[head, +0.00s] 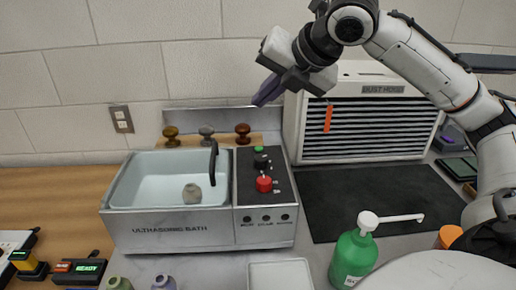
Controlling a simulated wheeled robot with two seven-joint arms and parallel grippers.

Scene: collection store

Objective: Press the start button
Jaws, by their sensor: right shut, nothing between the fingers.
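The ultrasonic bath (165,228) is a grey metal unit with a pale basin and a dark control panel (281,197) on its right side. The panel has a small green button (258,149) at the back, a black knob (262,160) and a red knob (264,183). Several small round dark buttons (266,219) sit on the front face; their labels are too small to read surely. My right gripper (262,98) is shut and empty, in the air above and behind the panel, apart from it. My left gripper is not in view.
Three knobbed pieces (207,131) stand behind. The dust hood (375,125) is at the right, behind a black mat (385,200). A green pump bottle (353,257) and white tray (280,275) are in front.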

